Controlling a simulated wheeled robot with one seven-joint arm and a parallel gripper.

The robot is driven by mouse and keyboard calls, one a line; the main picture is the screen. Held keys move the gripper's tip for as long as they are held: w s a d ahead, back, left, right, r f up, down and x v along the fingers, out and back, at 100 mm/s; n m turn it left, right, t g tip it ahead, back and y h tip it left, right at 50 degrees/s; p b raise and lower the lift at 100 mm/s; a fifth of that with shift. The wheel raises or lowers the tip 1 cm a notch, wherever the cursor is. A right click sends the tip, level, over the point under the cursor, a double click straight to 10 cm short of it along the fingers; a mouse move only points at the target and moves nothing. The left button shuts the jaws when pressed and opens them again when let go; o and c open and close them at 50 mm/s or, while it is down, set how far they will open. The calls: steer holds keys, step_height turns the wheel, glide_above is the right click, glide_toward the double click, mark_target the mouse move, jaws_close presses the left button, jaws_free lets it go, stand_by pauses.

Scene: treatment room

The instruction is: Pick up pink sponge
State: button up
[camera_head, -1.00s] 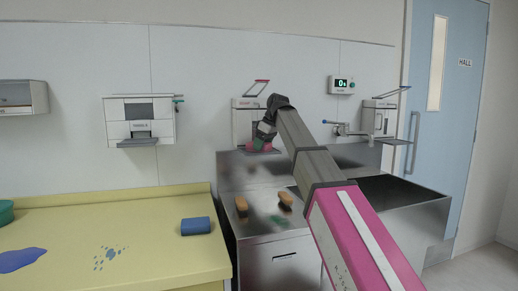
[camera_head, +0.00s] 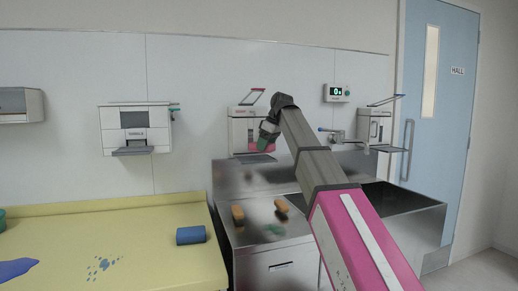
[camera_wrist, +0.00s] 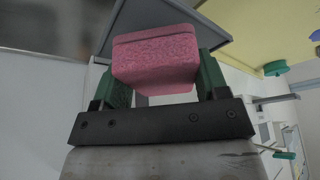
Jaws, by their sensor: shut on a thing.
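The pink sponge (camera_wrist: 155,62) is a rough-textured pink block. In the wrist view it sits between the two green fingers of my gripper (camera_wrist: 160,80), which are shut on its sides. In the head view my gripper (camera_head: 264,142) is in front of the wall dispenser above the steel counter, and part of the pink sponge (camera_head: 262,149) shows beside its green fingers. The sponge is raised clear of the counter top. Its far side is hidden.
The steel counter (camera_head: 240,238) carries two orange-brown brushes (camera_head: 282,206). A blue roll (camera_head: 190,235) lies on the yellow counter (camera_head: 150,255), with blue spills at left. A dispenser (camera_head: 242,130) with a tray hangs close behind my gripper. A sink (camera_head: 400,195) lies at right.

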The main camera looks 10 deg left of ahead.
steer(key=s+d, duration=0.2)
steer(key=d, duration=0.5)
steer(key=s+d, duration=0.3)
steer(key=d, duration=0.4)
